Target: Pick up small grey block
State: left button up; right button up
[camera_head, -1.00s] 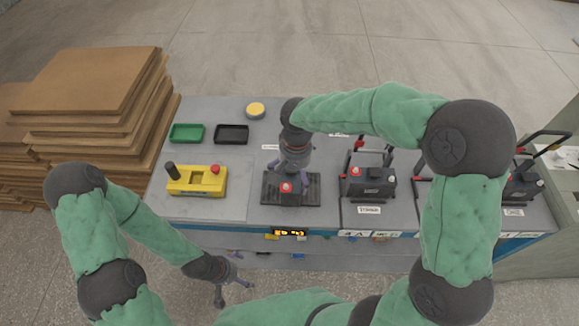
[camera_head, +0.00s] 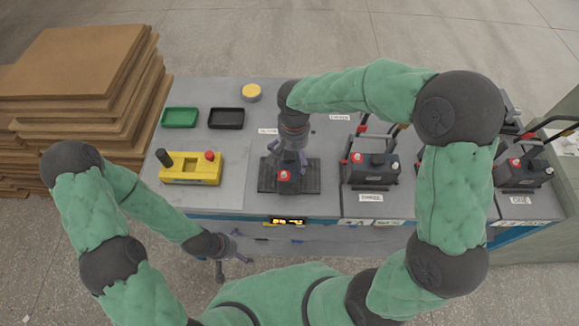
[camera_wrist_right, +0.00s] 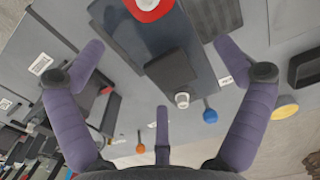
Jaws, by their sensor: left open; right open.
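A small dark grey block (camera_wrist_right: 172,76) lies on a dark flat pad in the right wrist view, with a pale round knob beside it. In the head view my right gripper hides most of that spot; a dark block with a red top (camera_head: 285,178) shows on the black pad (camera_head: 310,178). My right gripper (camera_wrist_right: 163,52) points down over the pad, its fingers spread wide around the block, apart from it and empty. My left gripper (camera_head: 230,253) is open and empty, low in front of the table's front edge.
A yellow box (camera_head: 190,168) with a black knob and red button stands left of the pad. Green tray (camera_head: 179,117), black tray (camera_head: 226,119) and yellow disc (camera_head: 251,92) lie behind. Dark battery units (camera_head: 372,169) stand to the right. Brown boards (camera_head: 75,65) are stacked at left.

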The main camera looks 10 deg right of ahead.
aim_at(294, 162)
notch_tip(294, 162, down, 4)
jog(key=shift+d+f+b, duration=0.15)
jog(key=shift+f+b, duration=0.05)
jog(key=shift+b, duration=0.6)
jog(key=shift+r, duration=0.1)
jog(key=c, duration=1.3)
jog(key=shift+w+r, duration=0.1)
jog(key=shift+w, duration=0.05)
jog(key=shift+c, duration=0.6)
jog(key=shift+r, duration=0.1)
